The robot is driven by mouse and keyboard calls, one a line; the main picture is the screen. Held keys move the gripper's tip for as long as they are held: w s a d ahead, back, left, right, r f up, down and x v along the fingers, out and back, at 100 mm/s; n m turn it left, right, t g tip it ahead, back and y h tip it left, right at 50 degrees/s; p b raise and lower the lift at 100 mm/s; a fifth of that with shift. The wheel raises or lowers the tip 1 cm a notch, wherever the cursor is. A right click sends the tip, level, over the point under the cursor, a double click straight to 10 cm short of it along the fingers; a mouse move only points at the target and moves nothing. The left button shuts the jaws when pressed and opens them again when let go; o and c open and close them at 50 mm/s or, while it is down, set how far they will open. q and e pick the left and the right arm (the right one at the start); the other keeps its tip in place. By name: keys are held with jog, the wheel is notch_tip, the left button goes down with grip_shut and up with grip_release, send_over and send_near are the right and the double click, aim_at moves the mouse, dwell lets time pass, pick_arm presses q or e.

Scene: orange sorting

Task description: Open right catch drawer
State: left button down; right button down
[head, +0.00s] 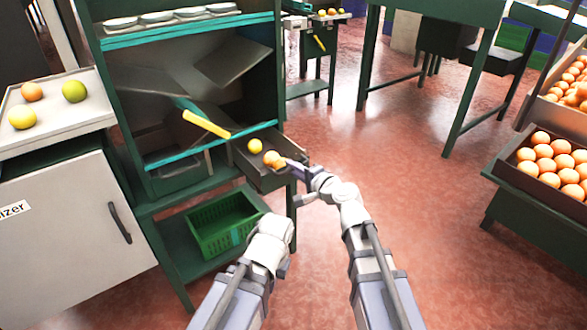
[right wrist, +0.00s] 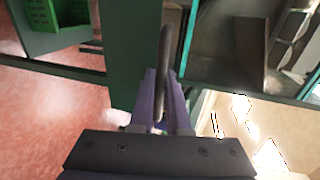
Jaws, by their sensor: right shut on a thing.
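The right catch drawer (head: 283,181) is pulled out from the green sorting stand in the head view. A yellow fruit and an orange fruit lie inside it. My right gripper (head: 290,166) is at the drawer's front. In the right wrist view the fingers of my right gripper (right wrist: 160,105) are shut on the drawer's dark curved handle (right wrist: 164,50). My left arm ends in front of the stand's lower shelf; its gripper (head: 283,262) is folded there and its fingers cannot be made out.
A left catch drawer (head: 182,178) sits inside the stand. A yellow paddle (head: 206,123) hangs above the drawers. A green crate (head: 222,222) is on the lower shelf. A white cabinet with a fruit tray (head: 60,108) stands left. Crates of oranges (head: 548,188) stand right. Red floor between is clear.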

jog(key=c, duration=1.2)
grip_release()
jog(key=p+v, duration=0.1)
jog(key=v, duration=0.7)
jog(key=shift+p, duration=0.3)
jog(key=shift+f, duration=0.15)
